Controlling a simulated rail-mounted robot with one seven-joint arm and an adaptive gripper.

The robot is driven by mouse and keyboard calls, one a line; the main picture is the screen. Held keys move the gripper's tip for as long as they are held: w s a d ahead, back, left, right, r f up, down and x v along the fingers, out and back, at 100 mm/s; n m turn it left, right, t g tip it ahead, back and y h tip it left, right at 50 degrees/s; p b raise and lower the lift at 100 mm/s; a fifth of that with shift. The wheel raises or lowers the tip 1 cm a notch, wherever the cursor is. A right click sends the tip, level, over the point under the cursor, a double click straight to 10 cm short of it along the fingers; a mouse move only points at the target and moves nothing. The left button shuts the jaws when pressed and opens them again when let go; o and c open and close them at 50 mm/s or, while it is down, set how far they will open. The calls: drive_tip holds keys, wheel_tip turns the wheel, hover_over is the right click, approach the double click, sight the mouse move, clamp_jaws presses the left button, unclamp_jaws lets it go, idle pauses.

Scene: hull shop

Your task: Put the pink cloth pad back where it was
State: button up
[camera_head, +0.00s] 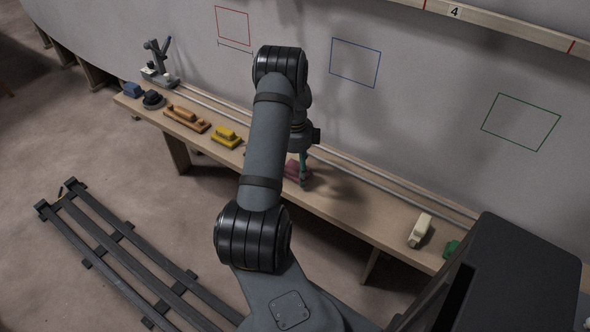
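The pink cloth pad (292,169) shows as a pink patch low at the middle of the long wooden bench, partly hidden by my arm and gripper. My gripper (303,180) points down at the pad's right side, with its tip at or just over it. The fingers are small and dark here, and I cannot tell whether they are open, shut or touching the pad.
The bench (345,205) also bears a blue block (132,89), a dark round item (153,99), an orange-brown tool (188,118), a yellow block (227,137), a cream block (420,230) and a green item (451,249). The bench is bare between the pad and the cream block.

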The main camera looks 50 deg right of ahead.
sight(295, 169)
drive_tip(key=shift+f, duration=0.2)
drive_tip(key=o, duration=1.1)
drive_tip(key=shift+r, duration=0.1)
wheel_tip(295, 169, up, 12)
drive_tip(key=shift+r+p, duration=0.15)
drive_tip(key=shift+p, duration=0.15)
drive_tip(key=shift+s, duration=0.1)
